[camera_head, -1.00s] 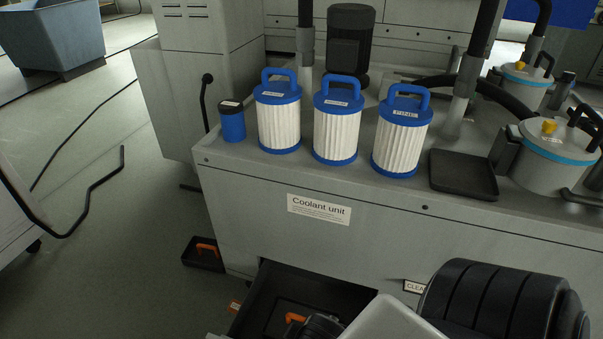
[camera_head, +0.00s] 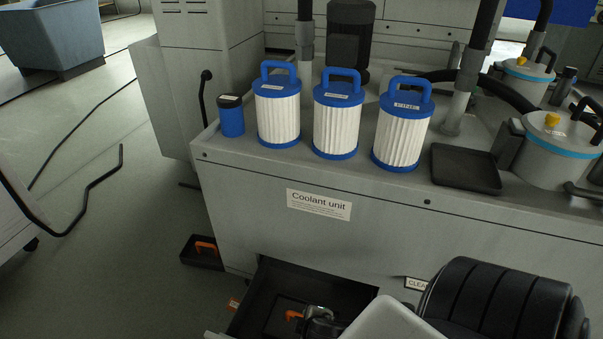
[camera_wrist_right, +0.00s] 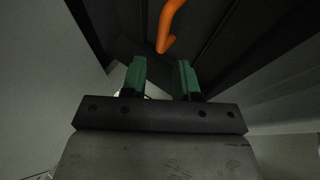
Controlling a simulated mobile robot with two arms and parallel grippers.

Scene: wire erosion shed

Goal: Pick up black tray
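In the right wrist view the orange handle (camera_wrist_right: 168,27) lies beyond the green fingertips of my right gripper (camera_wrist_right: 161,80). The fingers are apart with nothing between them. Another flat black tray (camera_head: 465,168) lies empty on top of the coolant unit, right of the filters. My left gripper is not in view.
The coolant unit (camera_head: 270,190) carries three blue-and-white filters (camera_head: 337,120), a small blue canister (camera_head: 231,119) and grey lidded vessels (camera_head: 545,148). A small black bin with an orange handle (camera_head: 203,251) stands on the floor left of the drawer. The floor further left is mostly clear.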

